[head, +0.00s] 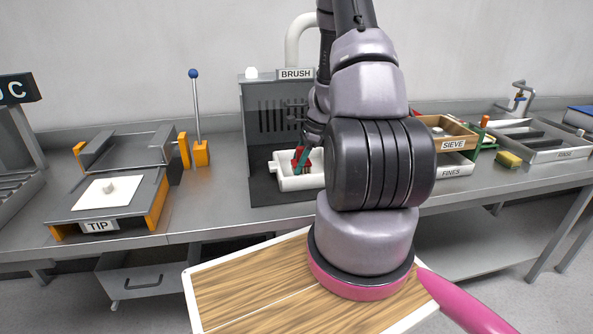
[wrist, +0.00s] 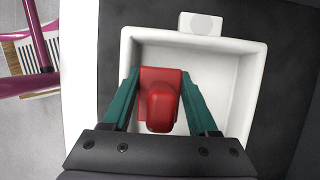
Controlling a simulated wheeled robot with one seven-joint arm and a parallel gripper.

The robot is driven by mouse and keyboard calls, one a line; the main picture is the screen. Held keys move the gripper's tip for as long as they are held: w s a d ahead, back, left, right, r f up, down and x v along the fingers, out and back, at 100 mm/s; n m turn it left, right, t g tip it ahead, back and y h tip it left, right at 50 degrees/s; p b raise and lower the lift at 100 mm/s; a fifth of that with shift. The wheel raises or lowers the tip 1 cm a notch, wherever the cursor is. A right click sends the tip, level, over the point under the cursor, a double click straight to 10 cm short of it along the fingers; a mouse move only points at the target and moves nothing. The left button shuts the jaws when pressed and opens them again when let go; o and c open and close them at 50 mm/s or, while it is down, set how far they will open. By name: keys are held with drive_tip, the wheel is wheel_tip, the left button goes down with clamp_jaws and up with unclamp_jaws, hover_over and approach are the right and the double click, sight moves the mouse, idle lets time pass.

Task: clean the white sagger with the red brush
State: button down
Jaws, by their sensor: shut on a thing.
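The white sagger (wrist: 254,85) is a shallow square tray with a small tab at one side. It sits on the dark floor of the BRUSH station (head: 262,190), and shows in the head view as a white tray (head: 284,184). My gripper (wrist: 162,100) has green fingers and is shut on the red brush (wrist: 160,85). The brush is inside the outline of the sagger, toward its left side in the wrist view. In the head view the brush (head: 300,158) is over the sagger. Whether the bristles touch the sagger floor is hidden. My arm hides the sagger's right part.
The TIP station (head: 105,195) stands at left with a white lid-like plate (head: 108,188). A blue-knobbed lever (head: 196,115) is beside it. At right are the SIEVE box (head: 448,130), FINES tray (head: 455,168), a yellow sponge (head: 508,159) and the RINSE basin (head: 560,150).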

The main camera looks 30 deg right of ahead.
sight(298, 147)
drive_tip(key=shift+d+r, duration=0.1)
drive_tip(key=shift+r, duration=2.5)
